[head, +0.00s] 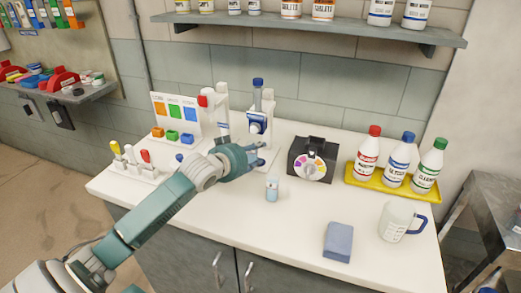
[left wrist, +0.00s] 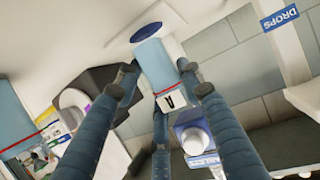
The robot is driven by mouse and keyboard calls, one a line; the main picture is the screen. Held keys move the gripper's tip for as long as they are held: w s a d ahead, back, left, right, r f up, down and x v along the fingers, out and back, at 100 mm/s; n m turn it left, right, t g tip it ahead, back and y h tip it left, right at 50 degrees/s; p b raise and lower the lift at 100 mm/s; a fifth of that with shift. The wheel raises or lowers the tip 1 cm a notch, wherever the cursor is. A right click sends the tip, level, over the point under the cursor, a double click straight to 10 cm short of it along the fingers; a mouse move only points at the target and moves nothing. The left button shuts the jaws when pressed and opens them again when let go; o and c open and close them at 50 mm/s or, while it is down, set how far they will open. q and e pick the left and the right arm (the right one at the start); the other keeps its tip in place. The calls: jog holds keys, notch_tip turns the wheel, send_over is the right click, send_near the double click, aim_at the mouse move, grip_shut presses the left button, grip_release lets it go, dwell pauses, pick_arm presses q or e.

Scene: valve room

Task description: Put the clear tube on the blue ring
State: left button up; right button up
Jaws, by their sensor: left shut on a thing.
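The clear tube (left wrist: 153,62) has pale blue contents, a red line and a white label marked A. My left gripper (left wrist: 157,82) is shut on it, with fingers on both sides. The blue ring (left wrist: 146,32) lies on a white surface right at the tube's lower end; I cannot tell whether they touch. In the head view, my left gripper (head: 256,160) is at the foot of the blue-capped dropper stand (head: 258,110) and hides most of the tube and the ring. A dropper bottle (left wrist: 195,140) shows beyond the tube's labelled end. My right gripper is not in view.
A second small tube (head: 272,188) stands on the counter close to the gripper. A black box with a colour dial (head: 312,168) is to the right. A blue sponge (head: 338,242) lies in front.

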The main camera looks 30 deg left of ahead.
pick_arm(q)
jog(key=w, duration=0.4)
jog(key=shift+a+r+p, duration=0.1)
jog(key=shift+r+p, duration=0.1)
jog(key=shift+p, duration=0.1)
jog(key=shift+f, duration=1)
jog(key=shift+s+r, duration=0.1)
jog(key=shift+s, duration=0.05)
jog(key=o, duration=0.9)
jog(key=shift+f, duration=0.2)
